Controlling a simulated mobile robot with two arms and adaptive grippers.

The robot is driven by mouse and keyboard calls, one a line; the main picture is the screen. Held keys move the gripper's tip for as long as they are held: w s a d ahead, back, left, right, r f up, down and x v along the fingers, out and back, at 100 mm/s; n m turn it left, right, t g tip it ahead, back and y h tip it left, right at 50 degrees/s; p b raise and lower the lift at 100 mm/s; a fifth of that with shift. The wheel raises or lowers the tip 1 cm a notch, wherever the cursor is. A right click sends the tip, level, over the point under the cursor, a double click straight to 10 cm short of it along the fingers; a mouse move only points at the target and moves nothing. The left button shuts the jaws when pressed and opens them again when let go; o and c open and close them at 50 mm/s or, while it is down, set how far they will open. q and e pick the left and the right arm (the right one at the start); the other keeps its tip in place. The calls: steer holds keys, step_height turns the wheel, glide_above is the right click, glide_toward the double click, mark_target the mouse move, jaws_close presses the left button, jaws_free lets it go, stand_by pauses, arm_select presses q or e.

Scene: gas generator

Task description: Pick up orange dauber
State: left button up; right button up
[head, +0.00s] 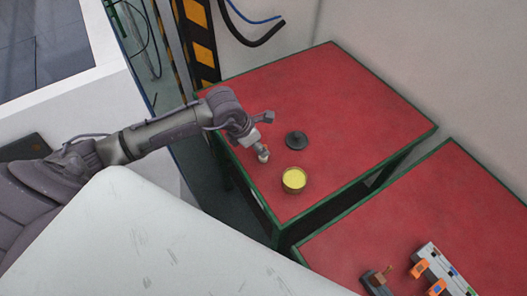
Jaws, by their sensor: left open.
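Small orange pieces (420,268) show at the lower right, by a white block on the nearer red table; I cannot tell whether one is the orange dauber. My left arm reaches from the left over the farther red table (350,110). My left gripper (257,139) is open near that table's left edge, left of a round tin with yellow contents (294,179) and a dark round disc (296,140). A small greyish-brown piece shows at its lower tip; I cannot tell if it is a finger or an object. My right gripper is not in view.
A white block (446,272) and a dark piece with a brown top (379,280) are on the nearer red table (400,225). A gap separates the two green-edged tables. A yellow-black striped post (199,40) stands behind. The farther table's right half is clear.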

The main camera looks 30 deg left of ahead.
arm_select(q)
steer(key=p+x, duration=0.1)
steer(key=x, duration=0.2)
steer(key=shift+w+f, duration=0.25)
steer(key=shift+f, duration=0.05)
steer(key=shift+w+d+f, duration=0.1)
steer(key=shift+f, duration=0.25)
jaws_close()
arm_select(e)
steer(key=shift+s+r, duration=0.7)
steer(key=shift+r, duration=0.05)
